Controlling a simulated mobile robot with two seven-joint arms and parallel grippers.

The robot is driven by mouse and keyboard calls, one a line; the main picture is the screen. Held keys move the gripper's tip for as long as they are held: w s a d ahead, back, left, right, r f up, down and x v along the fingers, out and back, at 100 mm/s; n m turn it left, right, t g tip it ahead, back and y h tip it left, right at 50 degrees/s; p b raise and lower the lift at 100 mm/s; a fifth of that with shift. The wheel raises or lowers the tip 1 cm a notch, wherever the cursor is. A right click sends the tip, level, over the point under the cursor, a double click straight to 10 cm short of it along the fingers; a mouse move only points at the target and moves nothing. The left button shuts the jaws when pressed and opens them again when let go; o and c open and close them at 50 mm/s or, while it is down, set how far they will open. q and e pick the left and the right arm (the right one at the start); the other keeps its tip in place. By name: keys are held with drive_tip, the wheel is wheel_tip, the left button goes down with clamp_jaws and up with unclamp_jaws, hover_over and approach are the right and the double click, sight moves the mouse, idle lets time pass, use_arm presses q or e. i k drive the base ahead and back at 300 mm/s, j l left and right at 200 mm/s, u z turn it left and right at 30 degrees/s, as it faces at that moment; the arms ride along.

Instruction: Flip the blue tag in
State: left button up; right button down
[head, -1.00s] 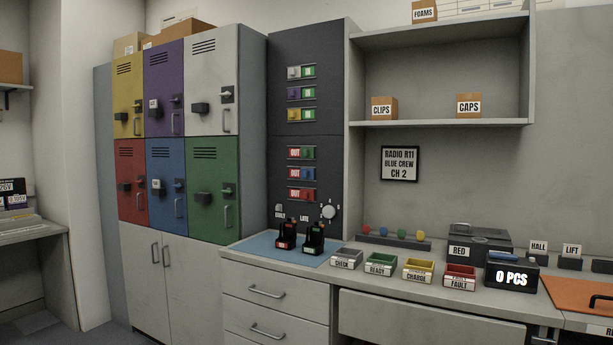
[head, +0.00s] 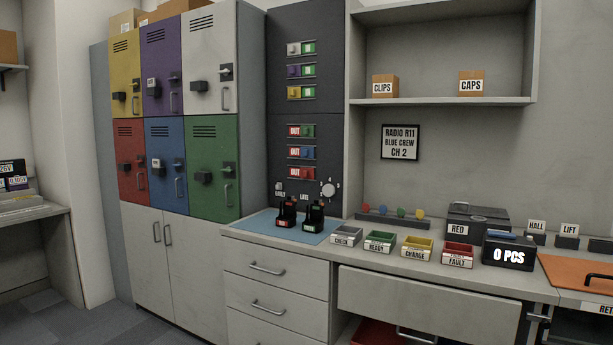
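The blue tag (head: 308,153) is in the middle row of the lower group on the dark wall panel (head: 306,108). The white-and-red word OUT (head: 295,151) shows at its left. A green tag (head: 308,131) is in the row above and a red tag (head: 308,173) in the row below, both also with OUT at the left. The upper rows hold a white tag (head: 294,49), a purple tag (head: 293,71) and a yellow tag (head: 294,93), each with green at the right. Neither of my grippers is in view.
Below the panel, two black radios (head: 287,212) stand on a blue mat (head: 262,226). A round dial (head: 328,189) is at the panel's lower right. Small labelled bins (head: 414,249) line the counter. Coloured lockers (head: 165,165) stand left. Floor (head: 80,318) shows at lower left.

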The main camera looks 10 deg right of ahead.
sight(305, 152)
drive_tip(key=i+l+u, duration=0.1)
drive_tip(key=i, duration=0.4)
drive_tip(key=i+l+u, duration=0.1)
drive_tip(key=i, duration=0.45)
drive_tip(key=i+l+u, duration=0.1)
drive_tip(key=i+l, duration=0.2)
drive_tip(key=i, duration=0.2)
